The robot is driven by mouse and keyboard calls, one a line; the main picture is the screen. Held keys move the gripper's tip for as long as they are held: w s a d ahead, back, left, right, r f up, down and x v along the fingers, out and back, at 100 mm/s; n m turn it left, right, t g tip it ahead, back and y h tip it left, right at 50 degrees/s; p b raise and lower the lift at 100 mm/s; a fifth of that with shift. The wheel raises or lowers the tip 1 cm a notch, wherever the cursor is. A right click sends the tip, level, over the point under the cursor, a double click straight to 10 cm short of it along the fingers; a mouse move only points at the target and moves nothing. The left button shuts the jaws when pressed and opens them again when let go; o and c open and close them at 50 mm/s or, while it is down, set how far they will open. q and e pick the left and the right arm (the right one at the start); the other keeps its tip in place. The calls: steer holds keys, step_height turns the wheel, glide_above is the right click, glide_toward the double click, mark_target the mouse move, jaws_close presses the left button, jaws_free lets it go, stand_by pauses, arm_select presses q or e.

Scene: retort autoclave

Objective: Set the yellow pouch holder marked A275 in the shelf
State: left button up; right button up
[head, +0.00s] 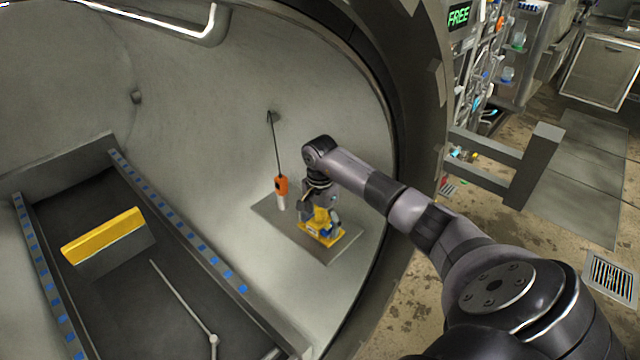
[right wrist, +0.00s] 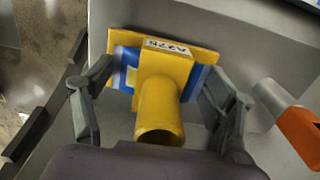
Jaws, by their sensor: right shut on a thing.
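The yellow pouch holder (head: 330,232) is at the small grey shelf (head: 274,221) on the chamber's inner wall in the head view. In the right wrist view the holder (right wrist: 160,72) shows its A275 label, a round yellow tube and a blue and white pouch behind. My right gripper (head: 322,218) is shut on the holder, with one finger on each side of it in the right wrist view (right wrist: 158,100). The holder looks low over or on the shelf; I cannot tell whether its base touches. My left gripper is not in view.
An orange-and-silver probe (head: 281,188) hangs on a black cable beside the holder, and shows close to the right finger in the wrist view (right wrist: 298,132). A yellow bar (head: 104,236) lies lower left, between blue-marked rails (head: 180,222). The chamber's round rim (head: 385,90) surrounds my right arm.

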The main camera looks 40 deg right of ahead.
steer(key=shift+f+b, duration=0.4)
stand_by(0.3)
steer(key=o, duration=1.4)
